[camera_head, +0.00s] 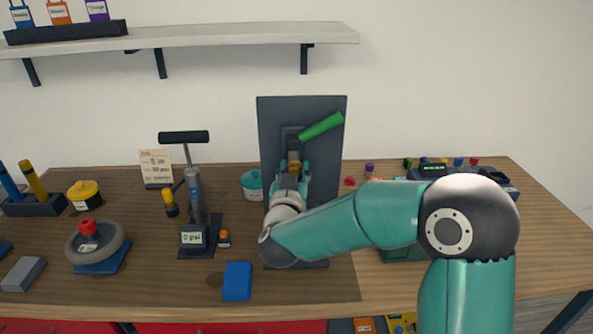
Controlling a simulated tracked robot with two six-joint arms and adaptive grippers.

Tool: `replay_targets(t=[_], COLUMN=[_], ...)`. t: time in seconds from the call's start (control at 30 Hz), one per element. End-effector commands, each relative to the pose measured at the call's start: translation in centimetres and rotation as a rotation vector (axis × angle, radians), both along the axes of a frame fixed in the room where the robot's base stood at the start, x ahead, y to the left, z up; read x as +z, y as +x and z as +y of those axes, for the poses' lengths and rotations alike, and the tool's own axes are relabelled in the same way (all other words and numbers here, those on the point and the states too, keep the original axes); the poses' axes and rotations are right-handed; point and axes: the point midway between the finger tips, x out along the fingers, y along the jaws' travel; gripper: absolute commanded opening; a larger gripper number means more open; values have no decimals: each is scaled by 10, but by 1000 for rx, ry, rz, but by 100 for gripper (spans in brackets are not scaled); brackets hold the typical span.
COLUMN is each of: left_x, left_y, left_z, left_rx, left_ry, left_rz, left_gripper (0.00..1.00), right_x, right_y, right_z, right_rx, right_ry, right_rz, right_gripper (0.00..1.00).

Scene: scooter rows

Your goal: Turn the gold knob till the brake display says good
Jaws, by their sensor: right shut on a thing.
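The gold knob (294,166) shows as a small gold patch below the green lever (321,127) on the dark upright brake panel (270,112). My right gripper (293,171) reaches up in front of the panel, with its fingers on both sides of the knob, shut on it. The brake display cannot be seen; my right arm and gripper cover the lower part of the panel. My left gripper is not in view.
Left of the panel stand a pump with a "0 psi" screen (192,238), a wheel (95,241) and a yellow pot (84,194). A teal pot (252,185) is close beside the panel. A shelf (220,36) hangs above.

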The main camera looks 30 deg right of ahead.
Motion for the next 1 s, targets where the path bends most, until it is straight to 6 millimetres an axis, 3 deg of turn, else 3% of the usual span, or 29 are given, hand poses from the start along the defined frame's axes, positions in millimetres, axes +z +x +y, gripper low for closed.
replay_targets(t=[0.4, 0.87, 0.9, 1.0], left_x=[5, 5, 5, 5], left_y=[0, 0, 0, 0], left_z=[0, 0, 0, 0], left_rx=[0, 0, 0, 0], left_ry=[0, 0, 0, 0], left_rz=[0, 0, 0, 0], left_gripper=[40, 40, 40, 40], right_x=[1, 1, 1, 1], right_y=[2, 2, 2, 2], right_z=[2, 1, 1, 1], right_rx=[-191, -209, -209, -209], right_ry=[-2, -2, -2, -2], right_rz=[0, -2, -2, -2], right_gripper=[3, 3, 43, 60])
